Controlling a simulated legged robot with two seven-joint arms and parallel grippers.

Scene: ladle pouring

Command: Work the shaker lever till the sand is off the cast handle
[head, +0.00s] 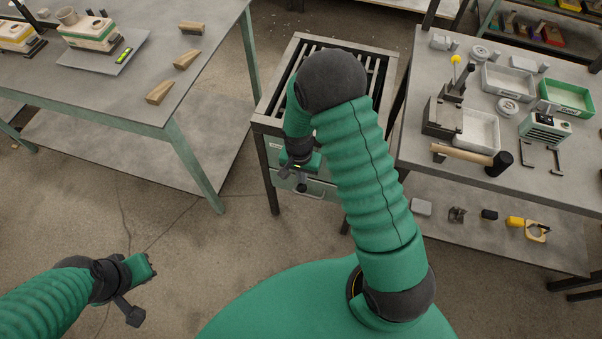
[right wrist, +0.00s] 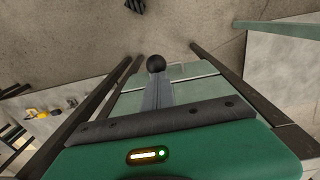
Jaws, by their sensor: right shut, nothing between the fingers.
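The shaker (head: 263,122), a metal frame with a slatted grate, stands in the middle between two tables. My right arm covers much of its grate. I do not see the cast handle or sand on it. My right gripper (head: 301,184) is shut and empty at the shaker's front, pointing down. In the right wrist view a round black knob (right wrist: 156,64), which looks like the lever's end, shows just at the tips of my right gripper (right wrist: 156,82). I cannot tell whether they touch. My left gripper (head: 133,314) hangs over the floor; its jaw state is unclear.
The left table (head: 130,75) holds wooden wedges (head: 186,59) and a boxed mould on a plate (head: 105,60). The right table (head: 570,185) holds trays (head: 508,82), a mallet (head: 463,152) and tools. A lower shelf carries small items. The floor front left is clear.

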